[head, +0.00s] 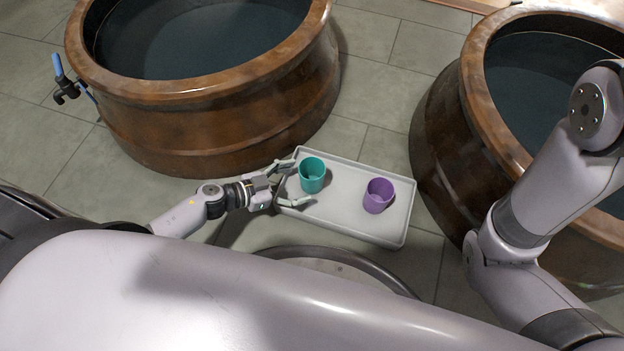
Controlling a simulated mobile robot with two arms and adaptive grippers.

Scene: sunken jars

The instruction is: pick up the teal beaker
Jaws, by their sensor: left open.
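The teal beaker (312,176) stands upright near the left end of a pale grey tray (345,222). My left gripper (302,184) comes in from the left and is open, with one finger behind the beaker's left side and the other in front of it. The beaker is at the mouth of the fingers; I cannot tell whether either finger touches it. My right gripper is out of view; only part of the right arm shows at the right.
A purple beaker (378,195) stands on the tray, right of the teal one. Large brown jars holding dark liquid stand at the upper left (215,125) and right (440,130). A blue-handled tap (66,82) sticks out left of the left jar. Tiled floor shows between the jars.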

